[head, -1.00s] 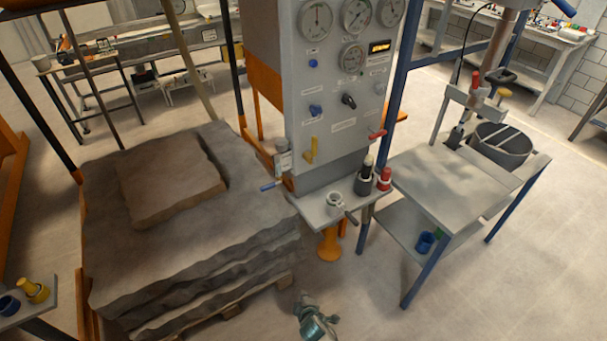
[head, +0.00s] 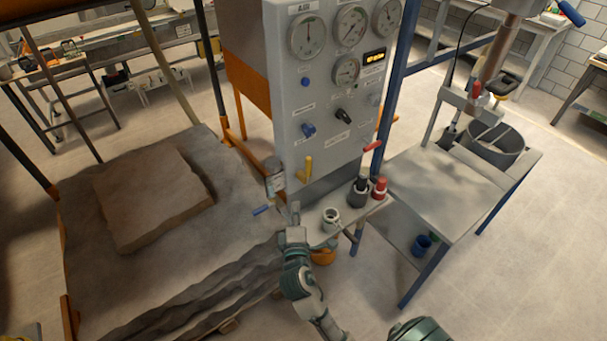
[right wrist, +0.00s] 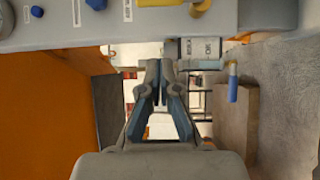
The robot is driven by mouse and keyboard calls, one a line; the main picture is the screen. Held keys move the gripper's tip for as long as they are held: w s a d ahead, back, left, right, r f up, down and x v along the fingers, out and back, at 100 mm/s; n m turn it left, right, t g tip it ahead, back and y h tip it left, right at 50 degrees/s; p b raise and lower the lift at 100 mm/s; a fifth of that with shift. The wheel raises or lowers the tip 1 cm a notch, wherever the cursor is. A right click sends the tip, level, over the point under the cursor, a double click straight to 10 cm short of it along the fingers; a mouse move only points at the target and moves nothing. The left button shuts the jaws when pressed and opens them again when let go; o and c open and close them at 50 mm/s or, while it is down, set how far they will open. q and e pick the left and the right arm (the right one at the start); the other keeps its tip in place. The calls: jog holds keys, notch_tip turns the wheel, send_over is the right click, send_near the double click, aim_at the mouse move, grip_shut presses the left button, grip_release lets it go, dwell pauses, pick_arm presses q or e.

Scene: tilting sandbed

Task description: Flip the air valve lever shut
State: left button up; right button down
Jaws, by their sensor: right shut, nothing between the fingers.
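My right gripper (head: 295,210) is shut and empty, in front of the panel's lower left corner. In the right wrist view its fingers (right wrist: 158,88) are together. A small valve with a blue-handled lever (head: 262,210) sits at the panel's lower left, just left of the gripper; the blue handle hangs right of the fingers in the right wrist view (right wrist: 232,85). A yellow lever (head: 305,170) is on the panel face above the gripper, and a red lever (head: 372,146) is at its right edge. The labels are too small to tell which is the air valve. The left gripper is not in view.
The grey gauge panel (head: 290,90) stands upright ahead. A small shelf below it holds a grey cup (head: 330,218) and black and red bottles (head: 378,188). A rough stone slab (head: 150,195) lies at left. A grey table (head: 440,180) stands at right.

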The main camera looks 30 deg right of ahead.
aim_at(309, 172)
jog(key=x, duration=0.4)
jog(key=s+d+p+x, duration=0.1)
jog(key=x, duration=0.3)
jog(key=d+p+x, duration=0.1)
jog(key=x, duration=0.4)
jog(key=shift+s+d+f, duration=0.15)
jog(key=shift+d, duration=0.05)
jog(key=shift+p, duration=0.3)
